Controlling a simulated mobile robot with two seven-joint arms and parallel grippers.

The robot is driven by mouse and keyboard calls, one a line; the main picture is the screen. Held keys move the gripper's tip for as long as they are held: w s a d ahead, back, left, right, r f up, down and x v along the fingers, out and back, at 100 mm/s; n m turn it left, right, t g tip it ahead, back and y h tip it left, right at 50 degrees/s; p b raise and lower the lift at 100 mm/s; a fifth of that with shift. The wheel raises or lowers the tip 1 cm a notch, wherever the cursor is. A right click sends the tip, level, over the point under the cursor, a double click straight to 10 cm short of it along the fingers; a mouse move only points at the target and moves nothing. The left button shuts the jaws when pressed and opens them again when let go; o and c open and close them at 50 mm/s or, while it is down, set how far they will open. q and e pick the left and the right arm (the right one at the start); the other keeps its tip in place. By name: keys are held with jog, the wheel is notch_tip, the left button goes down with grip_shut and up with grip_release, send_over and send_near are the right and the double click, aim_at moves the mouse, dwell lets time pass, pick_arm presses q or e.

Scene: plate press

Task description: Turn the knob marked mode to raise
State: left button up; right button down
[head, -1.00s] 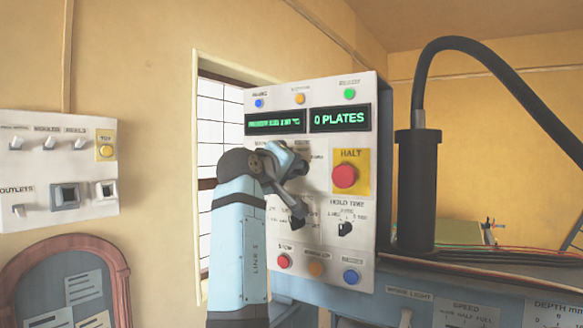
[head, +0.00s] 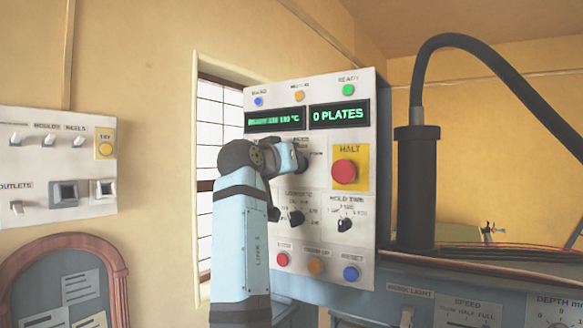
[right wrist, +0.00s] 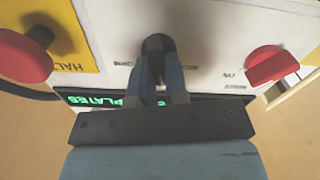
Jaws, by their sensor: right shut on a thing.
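The control panel (head: 330,255) is a pale upright box in the head view. The mode knob (right wrist: 157,46) is black and sits left of the HALT button, under the displays. My right gripper (right wrist: 160,82) is shut on it, with one finger on each side. In the head view my right gripper (head: 300,158) reaches the panel from the left and hides most of the knob. The knob's pointer and the raise mark cannot be made out. My left gripper is not in view.
The red HALT button (head: 345,172) sits close to the right of the gripper. Two more black knobs, a lower left one (head: 296,217) and the hold time knob (head: 345,224), lie below. A red handle (right wrist: 272,66) is at right in the wrist view.

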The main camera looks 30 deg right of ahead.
jog(key=shift+m+b, duration=0.4)
jog(key=shift+m, duration=1.1)
jog(key=c, duration=1.1)
grip_release()
jog(key=shift+c, duration=0.2)
jog(key=shift+s, duration=0.1)
jog(key=b+v, duration=0.3)
jog(key=v, duration=1)
jog(key=shift+s+a, duration=0.15)
jog(key=shift+a, duration=0.2)
